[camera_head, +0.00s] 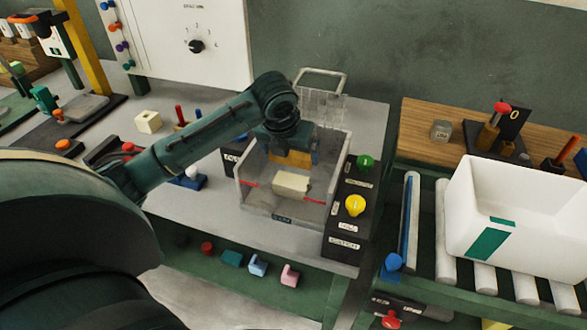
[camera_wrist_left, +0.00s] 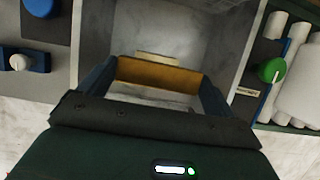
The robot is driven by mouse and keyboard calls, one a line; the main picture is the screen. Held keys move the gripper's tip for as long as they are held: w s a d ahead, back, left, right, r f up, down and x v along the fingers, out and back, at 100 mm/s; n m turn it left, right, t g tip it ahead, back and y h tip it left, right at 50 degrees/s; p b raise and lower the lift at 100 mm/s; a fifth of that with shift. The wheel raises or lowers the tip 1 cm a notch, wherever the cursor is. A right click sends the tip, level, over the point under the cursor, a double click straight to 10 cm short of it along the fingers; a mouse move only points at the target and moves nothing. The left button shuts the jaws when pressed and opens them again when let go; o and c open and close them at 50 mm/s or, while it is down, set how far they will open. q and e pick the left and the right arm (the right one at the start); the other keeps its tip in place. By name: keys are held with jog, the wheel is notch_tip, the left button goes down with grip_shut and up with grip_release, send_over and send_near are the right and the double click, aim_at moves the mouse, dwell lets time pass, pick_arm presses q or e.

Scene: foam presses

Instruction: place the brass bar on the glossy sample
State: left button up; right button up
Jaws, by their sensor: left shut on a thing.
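My left gripper (camera_head: 287,151) reaches down into a clear-walled box (camera_head: 284,212) and is shut on the brass bar (camera_head: 299,158). In the left wrist view the brass bar (camera_wrist_left: 158,74) lies crosswise between the two fingers. A pale cream block (camera_head: 291,184), probably the glossy sample, sits inside the box just in front of the bar in the head view. A pale strip of it (camera_wrist_left: 157,58) shows beyond the bar in the left wrist view. I cannot tell whether bar and block touch. My right gripper is not in view.
The box has a raised clear lid (camera_head: 320,103) with a metal handle. Another cream block (camera_head: 148,121) lies on the bench at left. A white bin (camera_head: 520,205) stands on rollers at right.

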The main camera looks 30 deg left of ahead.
aim_at(289, 165)
pick_arm(q)
notch_tip(289, 165, down, 5)
jog(key=shift+f, duration=0.3)
jog(key=o, duration=1.2)
jog(key=shift+f, duration=0.15)
jog(key=v, duration=1.2)
jog(key=shift+s, duration=0.1)
